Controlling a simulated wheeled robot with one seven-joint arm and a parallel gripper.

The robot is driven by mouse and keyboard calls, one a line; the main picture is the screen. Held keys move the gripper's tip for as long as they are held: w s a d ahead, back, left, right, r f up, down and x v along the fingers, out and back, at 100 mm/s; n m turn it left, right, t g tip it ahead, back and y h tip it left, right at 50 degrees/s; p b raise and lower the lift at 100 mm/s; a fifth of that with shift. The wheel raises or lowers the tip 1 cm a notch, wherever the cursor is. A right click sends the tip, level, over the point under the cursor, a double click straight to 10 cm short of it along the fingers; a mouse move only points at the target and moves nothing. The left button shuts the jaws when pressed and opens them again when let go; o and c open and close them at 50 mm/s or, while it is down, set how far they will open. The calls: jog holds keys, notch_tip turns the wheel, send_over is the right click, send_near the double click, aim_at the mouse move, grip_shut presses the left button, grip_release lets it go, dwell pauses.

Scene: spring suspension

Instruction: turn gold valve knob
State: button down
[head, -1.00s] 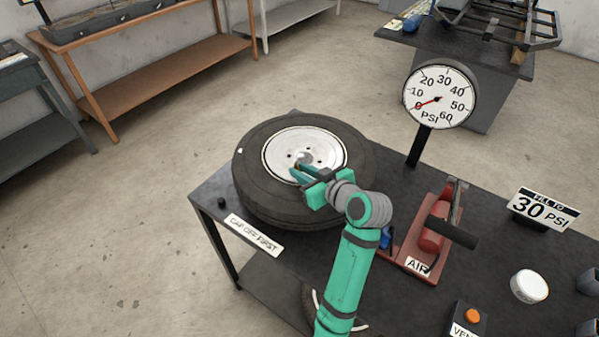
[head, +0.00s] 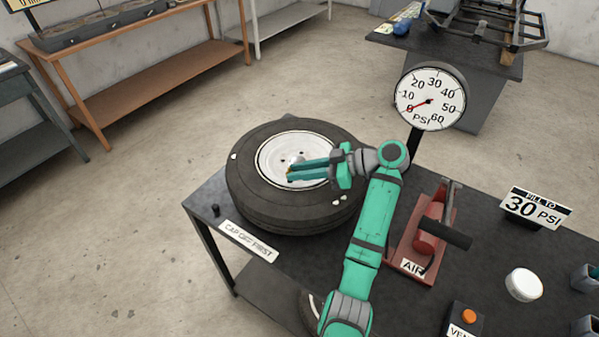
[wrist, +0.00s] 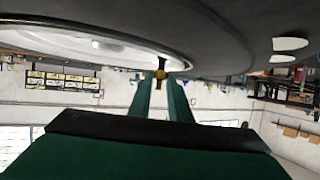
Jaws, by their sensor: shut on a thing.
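The tire (head: 255,205) lies flat on the black table with its white wheel rim (head: 275,150) facing up. The small gold valve knob (head: 290,169) is at the rim, largely covered by my fingers in the head view. In the wrist view the gold knob (wrist: 159,74) sits between the tips of my two teal fingers, beside the pale rim. My gripper (head: 291,175) reaches in from the right, lies nearly level over the rim, and is shut on the knob. The knob's stem is hard to make out.
A pressure gauge (head: 431,98) stands behind the tire, its needle near 0. A red air pump (head: 430,235), a "30 PSI" sign (head: 535,208), a white round lid (head: 524,285) and an orange vent button (head: 468,316) stand right. A small black cap (head: 215,210) is at the left edge.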

jog(key=shift+a+f+n+g, duration=0.1)
jog(key=shift+n+g, duration=0.2)
dwell(0.6)
jog(key=c, duration=1.6)
grip_release()
jog(key=shift+w, duration=0.1)
jog(key=shift+c, duration=0.2)
jog(key=v, duration=1)
jog(key=shift+d, duration=0.35)
